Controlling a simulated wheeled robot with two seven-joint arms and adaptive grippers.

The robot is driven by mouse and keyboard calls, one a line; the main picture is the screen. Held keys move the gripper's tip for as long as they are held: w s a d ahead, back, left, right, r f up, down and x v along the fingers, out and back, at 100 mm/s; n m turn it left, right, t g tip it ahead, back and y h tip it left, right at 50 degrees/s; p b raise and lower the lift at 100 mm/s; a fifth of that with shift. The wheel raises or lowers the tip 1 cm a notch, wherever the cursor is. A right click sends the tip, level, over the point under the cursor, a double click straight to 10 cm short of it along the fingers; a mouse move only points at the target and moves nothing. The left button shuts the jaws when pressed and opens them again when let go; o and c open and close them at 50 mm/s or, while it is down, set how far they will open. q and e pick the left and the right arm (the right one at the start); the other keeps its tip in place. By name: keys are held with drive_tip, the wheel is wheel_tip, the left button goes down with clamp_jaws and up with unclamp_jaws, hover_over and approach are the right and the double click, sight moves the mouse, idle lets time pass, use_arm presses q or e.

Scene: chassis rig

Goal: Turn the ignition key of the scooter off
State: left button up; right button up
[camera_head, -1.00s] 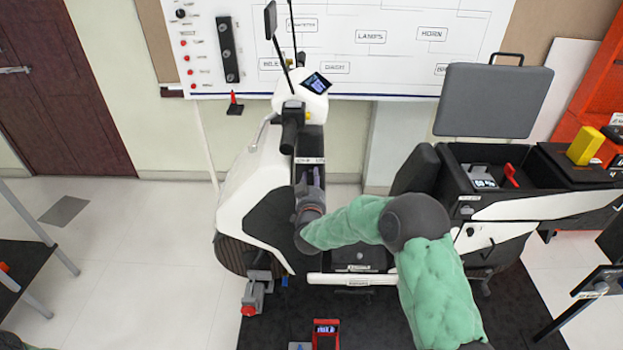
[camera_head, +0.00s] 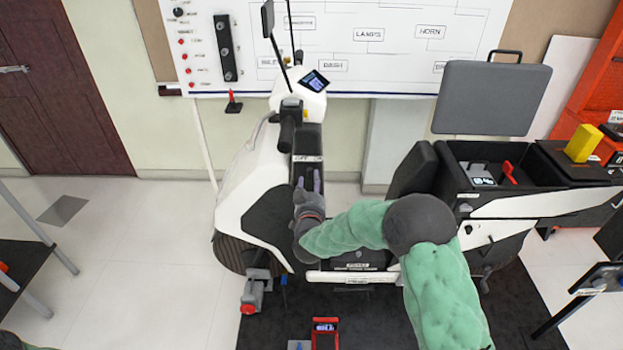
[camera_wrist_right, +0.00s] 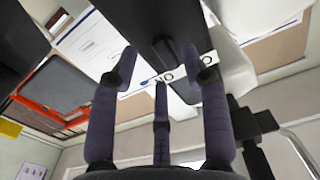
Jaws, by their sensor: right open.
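The white and black scooter (camera_head: 240,190) stands in the middle of the head view, with its lit dash screen (camera_head: 315,81) at the top. A pale label strip (camera_head: 307,158) crosses its black front panel. My right gripper (camera_head: 309,182) is just below that strip, fingers spread and pointing at the panel. In the right wrist view, my open right gripper (camera_wrist_right: 164,68) faces a dark, small upright part (camera_wrist_right: 164,48) beside a label (camera_wrist_right: 180,74) with "ON" upside down. This part may be the ignition key; its turn position is unclear. Nothing is held. My left gripper is not visible.
The raised seat (camera_head: 491,98) stands open over the rear compartment (camera_head: 480,160). The handlebar grip (camera_head: 290,125) is close above my right gripper. A red device (camera_head: 325,333) lies on the dark mat. A whiteboard (camera_head: 370,60) stands behind.

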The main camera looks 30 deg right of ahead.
drive_tip(key=v, duration=0.9)
drive_tip(key=shift+f, duration=0.1)
drive_tip(key=s+a+f+n+g+y, duration=0.2)
drive_tip(key=a+f+g+y, duration=0.3)
drive_tip(key=f, duration=0.6)
drive_tip(key=s+a+f+n+y, duration=0.15)
drive_tip(key=a+f+y, duration=0.25)
drive_tip(key=a+f, duration=0.5)
drive_tip(key=s+a+f+g+y, duration=0.2)
drive_tip(key=s+a+f+g, duration=0.2)
drive_tip(key=s+f, duration=0.4)
drive_tip(key=s+a+f+g+y, duration=0.2)
drive_tip(key=s+a+f+g, duration=0.2)
drive_tip(key=s+f, duration=0.4)
drive_tip(key=s+g, duration=0.1)
drive_tip(key=s, duration=0.4)
drive_tip(key=shift+a+f+g+y, duration=0.3)
drive_tip(key=shift+a+g, duration=0.1)
drive_tip(key=shift+c, duration=0.7)
drive_tip(key=shift+d, duration=0.1)
